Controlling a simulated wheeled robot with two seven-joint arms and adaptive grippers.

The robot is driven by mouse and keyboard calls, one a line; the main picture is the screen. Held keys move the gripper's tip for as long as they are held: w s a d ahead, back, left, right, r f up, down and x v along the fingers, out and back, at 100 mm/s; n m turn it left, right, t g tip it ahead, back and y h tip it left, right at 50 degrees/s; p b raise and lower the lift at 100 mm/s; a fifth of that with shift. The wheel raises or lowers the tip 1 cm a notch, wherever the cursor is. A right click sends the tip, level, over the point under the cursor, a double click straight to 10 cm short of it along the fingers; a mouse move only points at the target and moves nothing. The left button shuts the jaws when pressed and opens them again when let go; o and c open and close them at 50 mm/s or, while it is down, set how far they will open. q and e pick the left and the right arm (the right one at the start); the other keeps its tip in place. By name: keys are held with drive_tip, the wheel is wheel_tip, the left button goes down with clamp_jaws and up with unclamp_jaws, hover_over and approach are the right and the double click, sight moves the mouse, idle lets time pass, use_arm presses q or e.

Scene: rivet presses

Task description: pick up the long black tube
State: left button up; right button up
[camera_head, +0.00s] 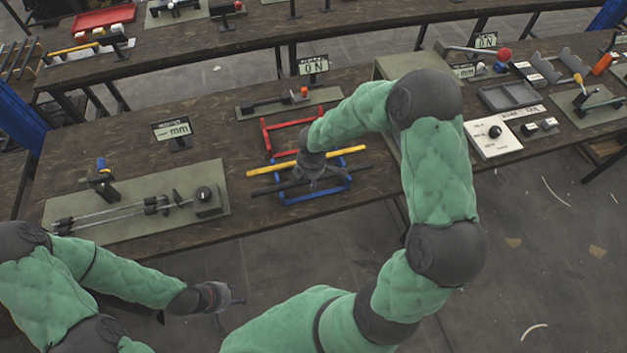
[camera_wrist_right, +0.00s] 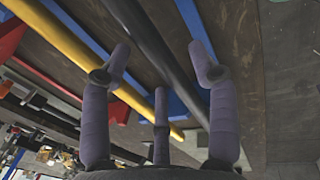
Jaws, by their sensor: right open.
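The long black tube (camera_head: 268,189) lies across the blue rack (camera_head: 318,197) on the table, in front of and roughly parallel to a yellow tube (camera_head: 350,151). My right gripper (camera_head: 320,178) is over the tubes and hides their middle parts. In the right wrist view, its purple-grey fingers (camera_wrist_right: 160,68) are spread and empty. The black tube (camera_wrist_right: 155,45) runs between the left and right fingertips, with the yellow tube (camera_wrist_right: 85,50) to the left. I cannot tell whether a finger touches the black tube. My left gripper (camera_head: 232,298) is low, in front of the table; its fingers are too small to read.
A red rack (camera_head: 265,135) stands behind the blue one. A green mat (camera_head: 110,222) with a metal rod tool lies left. A sign (camera_head: 313,66) and a small press on another mat (camera_head: 245,108) are behind. A white panel (camera_head: 492,142) and a grey tray (camera_head: 508,96) lie right.

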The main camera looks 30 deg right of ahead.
clamp_jaws()
drive_tip(key=shift+r, duration=0.15)
